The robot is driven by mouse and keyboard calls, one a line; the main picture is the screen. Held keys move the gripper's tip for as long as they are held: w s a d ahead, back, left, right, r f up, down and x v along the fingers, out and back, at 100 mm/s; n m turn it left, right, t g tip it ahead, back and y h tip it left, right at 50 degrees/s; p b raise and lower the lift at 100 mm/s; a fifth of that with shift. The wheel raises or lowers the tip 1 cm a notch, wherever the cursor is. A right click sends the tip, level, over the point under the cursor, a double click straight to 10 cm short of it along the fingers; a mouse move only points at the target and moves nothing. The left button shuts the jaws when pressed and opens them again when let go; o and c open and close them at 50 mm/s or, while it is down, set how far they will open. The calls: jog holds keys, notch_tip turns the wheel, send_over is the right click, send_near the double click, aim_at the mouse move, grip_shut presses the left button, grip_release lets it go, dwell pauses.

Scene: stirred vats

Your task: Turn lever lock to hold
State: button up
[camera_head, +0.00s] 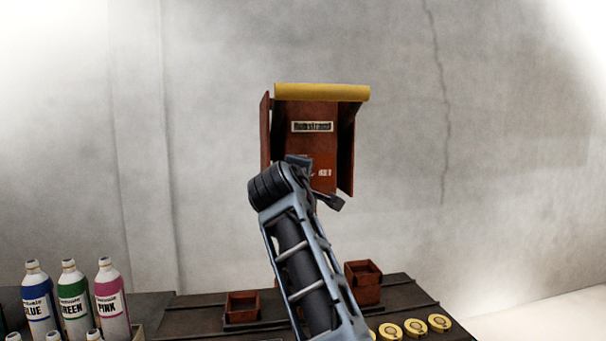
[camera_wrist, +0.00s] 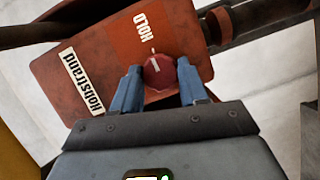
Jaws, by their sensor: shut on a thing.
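The lever lock shows in the wrist view as a round dark red knob (camera_wrist: 160,74) with a white mark. It sits on a rust-red panel (camera_wrist: 60,82) lettered "Hobstrand". In the head view the red box (camera_head: 312,105) hangs at the wall, and my arm hides the knob and my fingertips.
A yellow roll (camera_head: 322,92) tops the box. Below, a dark table (camera_head: 195,312) holds small red bins (camera_head: 363,283) and several yellow discs (camera_head: 414,327). Labelled bottles (camera_head: 73,298) stand at left. A dark bar (camera_wrist: 40,32) crosses the wrist view.

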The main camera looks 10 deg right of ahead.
jog(key=shift+f+m, duration=0.1)
jog(key=shift+m, duration=0.3)
jog(key=o, duration=1.1)
jog(key=shift+c, duration=0.2)
jog(key=v, duration=0.7)
jog(key=shift+s+b, duration=0.35)
jog(key=shift+b, duration=0.1)
jog(key=shift+a, duration=0.1)
